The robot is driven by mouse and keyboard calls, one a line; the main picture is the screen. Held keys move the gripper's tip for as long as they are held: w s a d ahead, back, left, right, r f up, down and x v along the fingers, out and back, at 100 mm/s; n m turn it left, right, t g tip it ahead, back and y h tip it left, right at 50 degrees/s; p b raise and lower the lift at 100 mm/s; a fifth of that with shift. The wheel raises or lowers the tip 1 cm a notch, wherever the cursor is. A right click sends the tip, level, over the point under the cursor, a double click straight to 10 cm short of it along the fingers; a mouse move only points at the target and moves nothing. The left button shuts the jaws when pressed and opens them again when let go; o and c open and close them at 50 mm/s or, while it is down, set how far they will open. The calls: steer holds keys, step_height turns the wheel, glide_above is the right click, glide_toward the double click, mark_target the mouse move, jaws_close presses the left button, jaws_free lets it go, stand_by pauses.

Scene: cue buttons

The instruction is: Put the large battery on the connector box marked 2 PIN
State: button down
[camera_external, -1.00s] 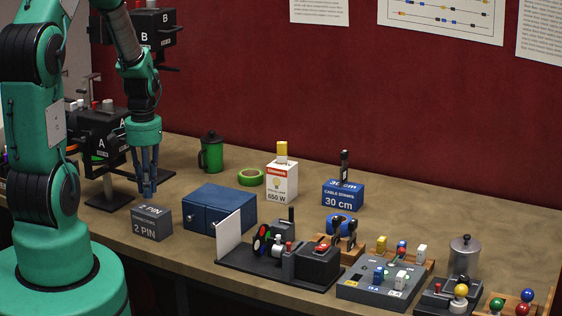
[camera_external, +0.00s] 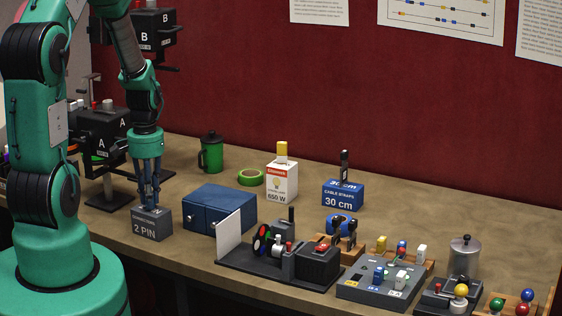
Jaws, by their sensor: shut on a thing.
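A blue drawer box (camera_external: 217,209) stands close to the right. A white 650 W box (camera_external: 282,184) and a blue 30 cm box (camera_external: 343,195) carry upright pieces. Devices fill the front right.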

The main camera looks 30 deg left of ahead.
steer(key=shift+f, duration=0.1)
steer(key=c, duration=1.6)
jaws_free()
step_height(320, 180, up, 12)
steer(key=shift+r+p, duration=0.15)
steer(key=shift+p, duration=0.2)
steer(key=s+d+r+t, duration=0.1)
steer(key=s+d+r, duration=0.3)
steer(key=r, duration=0.5)
steer(key=s+d+r+t, duration=0.2)
steer(key=s+d+r, duration=0.15)
steer(key=r, duration=0.55)
steer(key=s+d+r+t, duration=0.1)
steer(key=s+d+r, duration=0.1)
steer(key=s+r, duration=0.1)
steer(key=s+d+r+m, duration=0.1)
steer(key=s+d+r, duration=0.1)
steer(key=s, duration=0.4)
steer(key=s+d+r+t, duration=0.1)
steer(key=s+d+r, duration=0.2)
steer(key=s+r, duration=0.1)
steer(key=shift+s+m+t, duration=0.3)
steer(key=shift+s+m, duration=0.1)
